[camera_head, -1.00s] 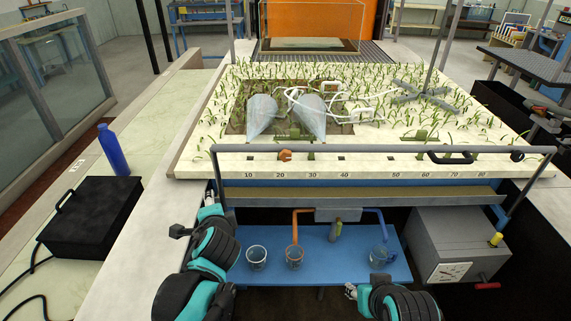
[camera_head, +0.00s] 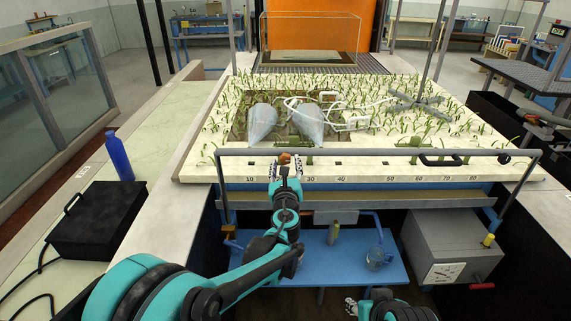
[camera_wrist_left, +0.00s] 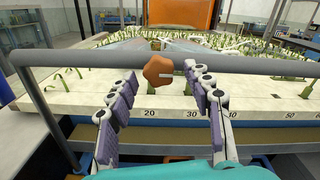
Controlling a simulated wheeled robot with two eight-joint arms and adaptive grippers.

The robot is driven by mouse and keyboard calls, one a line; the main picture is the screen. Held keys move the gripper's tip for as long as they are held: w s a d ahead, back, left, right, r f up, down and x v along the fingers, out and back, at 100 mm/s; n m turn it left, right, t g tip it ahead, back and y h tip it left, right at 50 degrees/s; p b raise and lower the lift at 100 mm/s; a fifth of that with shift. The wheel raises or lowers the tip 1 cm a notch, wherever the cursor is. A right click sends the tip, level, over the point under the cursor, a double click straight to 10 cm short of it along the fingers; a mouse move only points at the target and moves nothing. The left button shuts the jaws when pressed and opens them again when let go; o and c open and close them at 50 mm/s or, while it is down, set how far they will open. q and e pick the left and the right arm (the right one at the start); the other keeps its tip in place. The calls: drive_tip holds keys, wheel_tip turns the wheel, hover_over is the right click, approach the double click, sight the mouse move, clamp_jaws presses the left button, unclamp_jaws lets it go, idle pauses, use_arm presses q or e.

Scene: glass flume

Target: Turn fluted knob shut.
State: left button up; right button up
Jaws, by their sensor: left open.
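The fluted knob (camera_head: 285,159) is small, orange-brown and lobed, and sits at the front edge of the planted bed behind the grey rail, near the 20 mark. In the left wrist view the knob (camera_wrist_left: 158,71) shows between and beyond my open fingers, touching neither. My left gripper (camera_head: 285,172) is open just in front of the knob; its two fingers also show in the left wrist view (camera_wrist_left: 164,84). My right arm shows at the bottom of the head view, but its fingertips are too unclear to tell their state.
The grey rail (camera_head: 400,153) runs across the front of the bed at about knob height. A grey box with a dial (camera_head: 452,248) stands at right. A blue bottle (camera_head: 119,156) and a black case (camera_head: 97,219) are at left.

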use_arm(q)
drive_tip(key=shift+w, duration=0.95)
clamp_jaws()
